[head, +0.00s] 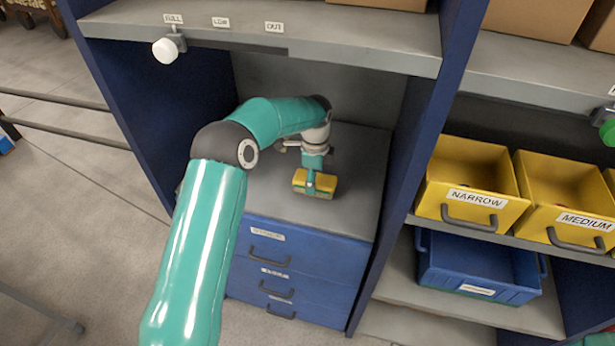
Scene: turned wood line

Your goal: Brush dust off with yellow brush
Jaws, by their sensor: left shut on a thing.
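My left arm reaches into the blue cabinet's open bay, and its left gripper (314,162) is above the grey counter (265,190). The gripper is shut on the yellow brush (300,180), a short block with a yellow top. The brush hangs below the fingers, low over the counter. I cannot tell whether its bristles touch the surface. No dust can be made out at this size. My right gripper is not in view.
Blue drawers (330,262) lie under the counter. A grey shelf (350,35) with a white knob (165,51) hangs above. The blue side panel (415,150) bounds the bay. Yellow bins (470,178) and a blue bin (480,270) stand at the right.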

